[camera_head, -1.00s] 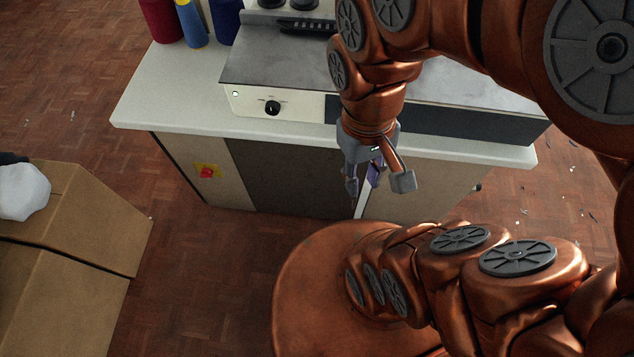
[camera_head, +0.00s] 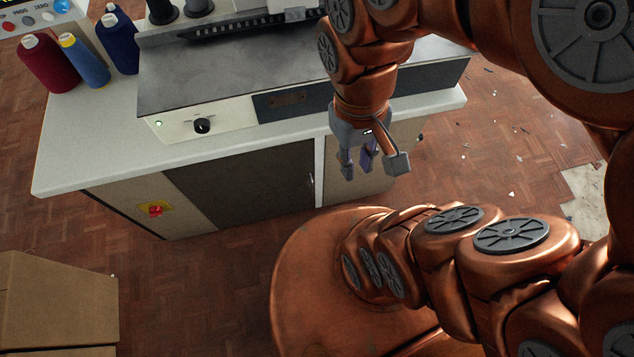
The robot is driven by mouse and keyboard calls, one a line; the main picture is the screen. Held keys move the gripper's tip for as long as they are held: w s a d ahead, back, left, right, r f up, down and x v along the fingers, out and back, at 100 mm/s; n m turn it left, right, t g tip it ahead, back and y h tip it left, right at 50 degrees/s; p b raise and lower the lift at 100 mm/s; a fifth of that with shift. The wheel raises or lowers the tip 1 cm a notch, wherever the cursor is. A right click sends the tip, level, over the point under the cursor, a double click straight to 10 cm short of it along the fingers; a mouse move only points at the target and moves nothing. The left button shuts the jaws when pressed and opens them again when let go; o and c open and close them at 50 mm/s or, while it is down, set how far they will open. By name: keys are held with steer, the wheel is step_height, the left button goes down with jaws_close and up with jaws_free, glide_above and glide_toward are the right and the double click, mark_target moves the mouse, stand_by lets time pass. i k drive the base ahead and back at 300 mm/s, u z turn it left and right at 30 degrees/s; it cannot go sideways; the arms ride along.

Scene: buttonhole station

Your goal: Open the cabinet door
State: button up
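The cabinet (camera_head: 105,200) stands under a white worktop. My gripper (camera_head: 372,165) points down, to the right of the handle in the picture and in front of the lighter right-hand panel. Its grey fingers are spread apart with nothing between them. I cannot tell its exact distance from the cabinet front.
A machine (camera_head: 290,100) with a dial sits on the worktop (camera_head: 75,150), with thread spools (camera_head: 48,63) at left. A red switch on a yellow plate (camera_head: 155,209) is left of the door. A cardboard box (camera_head: 55,305) stands lower left. Floor between box and cabinet is clear.

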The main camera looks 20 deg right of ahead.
mark_target(234, 190)
steer(key=k, duration=0.95)
steer(key=u, duration=1.4)
steer(key=i, duration=0.5)
steer(key=z, duration=0.05)
